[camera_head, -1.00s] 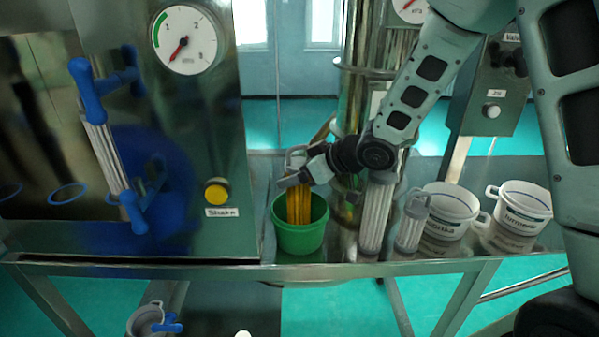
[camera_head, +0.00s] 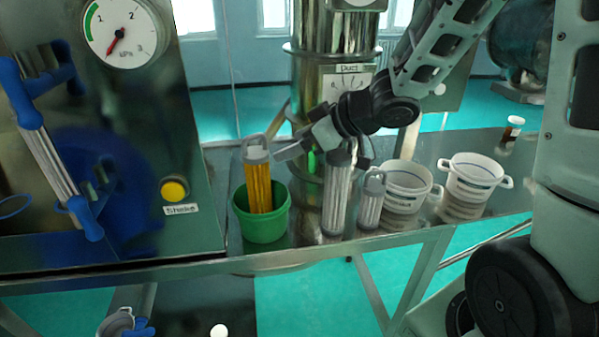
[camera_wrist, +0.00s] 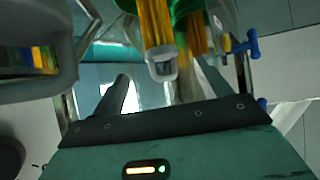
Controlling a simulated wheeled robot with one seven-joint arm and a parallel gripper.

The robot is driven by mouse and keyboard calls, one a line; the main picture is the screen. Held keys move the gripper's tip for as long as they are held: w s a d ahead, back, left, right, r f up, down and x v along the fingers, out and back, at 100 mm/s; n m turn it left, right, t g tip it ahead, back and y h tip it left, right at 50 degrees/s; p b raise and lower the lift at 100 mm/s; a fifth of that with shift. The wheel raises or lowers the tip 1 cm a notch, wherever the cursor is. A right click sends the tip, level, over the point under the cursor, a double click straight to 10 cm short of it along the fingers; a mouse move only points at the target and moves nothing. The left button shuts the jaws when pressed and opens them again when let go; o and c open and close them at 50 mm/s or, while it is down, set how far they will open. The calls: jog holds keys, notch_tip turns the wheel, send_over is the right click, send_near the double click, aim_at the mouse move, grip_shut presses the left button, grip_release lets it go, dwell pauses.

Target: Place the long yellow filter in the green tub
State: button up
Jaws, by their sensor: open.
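The long yellow filter (camera_head: 258,187) stands nearly upright in the green tub (camera_head: 264,226), its lower end inside and its grey cap with a loop handle above the rim. In the wrist view the filter's grey handle (camera_wrist: 162,66) and yellow body show beyond the jaws, and part of the green tub (camera_wrist: 187,8) is behind. My gripper (camera_head: 319,158) is open and empty, to the right of the filter's top and apart from it, by the upper end of a long white filter (camera_head: 336,197). Whether it touches that white filter I cannot tell.
A short white filter (camera_head: 371,202) and two white tubs (camera_head: 405,190) (camera_head: 474,178) stand on the metal table to the right. A brown bottle (camera_head: 512,128) is farther back. A metal duct (camera_head: 330,60) rises behind. The machine panel (camera_head: 160,120) is at left.

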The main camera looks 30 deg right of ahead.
jog(key=s+a+f+g+h, duration=0.1)
jog(key=s+a+g+h, duration=0.1)
jog(key=s, duration=0.6)
jog(key=s+a+f+g+h, duration=0.1)
jog(key=s+a+g, duration=0.3)
jog(key=s, duration=0.5)
jog(key=s+a+f+g+h, duration=0.1)
jog(key=s+a+g+h, duration=0.1)
jog(key=s+a, duration=0.4)
jog(key=s+h, duration=0.1)
jog(key=s, duration=0.2)
jog(key=shift+a+f+g, duration=0.25)
jog(key=shift+f+g, duration=0.05)
jog(key=shift+g, duration=0.1)
